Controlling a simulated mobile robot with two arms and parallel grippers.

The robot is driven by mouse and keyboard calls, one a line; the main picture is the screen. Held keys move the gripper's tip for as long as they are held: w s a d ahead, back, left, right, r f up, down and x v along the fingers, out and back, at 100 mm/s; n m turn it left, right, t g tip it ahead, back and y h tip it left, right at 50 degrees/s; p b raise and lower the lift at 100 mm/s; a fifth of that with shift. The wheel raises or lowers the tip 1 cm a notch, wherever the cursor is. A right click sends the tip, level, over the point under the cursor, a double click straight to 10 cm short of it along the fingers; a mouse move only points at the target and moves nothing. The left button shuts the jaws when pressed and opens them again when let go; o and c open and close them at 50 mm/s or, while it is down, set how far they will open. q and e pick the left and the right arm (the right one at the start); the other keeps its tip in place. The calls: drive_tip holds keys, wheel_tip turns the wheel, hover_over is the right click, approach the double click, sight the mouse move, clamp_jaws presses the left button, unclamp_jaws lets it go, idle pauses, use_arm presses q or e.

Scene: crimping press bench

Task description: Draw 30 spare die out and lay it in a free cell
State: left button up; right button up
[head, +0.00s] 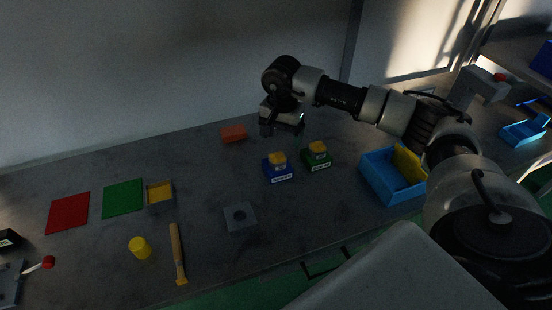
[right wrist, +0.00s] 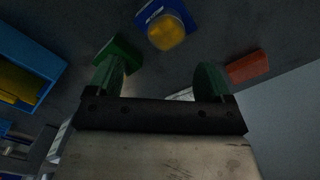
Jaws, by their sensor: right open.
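A blue block with a yellow knob (head: 278,167) and a green block with a yellow knob (head: 317,156) stand side by side mid-bench. Each has a white label on its front, too small to read. My right gripper (head: 284,128) is open and empty above and behind them, fingers pointing down. In the right wrist view the blue block (right wrist: 165,28) lies beyond the open fingers (right wrist: 161,80), and the green block (right wrist: 120,50) is partly hidden by the left finger. Which block is the 30 die, I cannot tell. My left gripper is out of view.
A blue bin (head: 374,182) holding a yellow piece stands right. An orange block (head: 233,133) lies behind. A grey block with a hole (head: 240,218), a wooden-handled tool (head: 177,252), a yellow cylinder (head: 140,248), a small yellow-topped tray (head: 160,193), and red (head: 68,213) and green (head: 123,198) mats lie left.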

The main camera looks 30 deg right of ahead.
sight(277, 157)
wheel_tip(277, 157, down, 3)
drive_tip(key=shift+f+p, duration=0.1)
drive_tip(key=shift+p, duration=0.25)
drive_tip(key=f+p, duration=0.1)
drive_tip(key=f, duration=0.1)
drive_tip(key=a+f+p, duration=0.1)
drive_tip(key=f, duration=0.1)
drive_tip(key=shift+f, duration=0.4)
drive_tip(key=shift+w+f, duration=0.1)
drive_tip(key=shift+f, duration=0.25)
drive_tip(key=shift+r, duration=0.1)
drive_tip(key=c, duration=1.3)
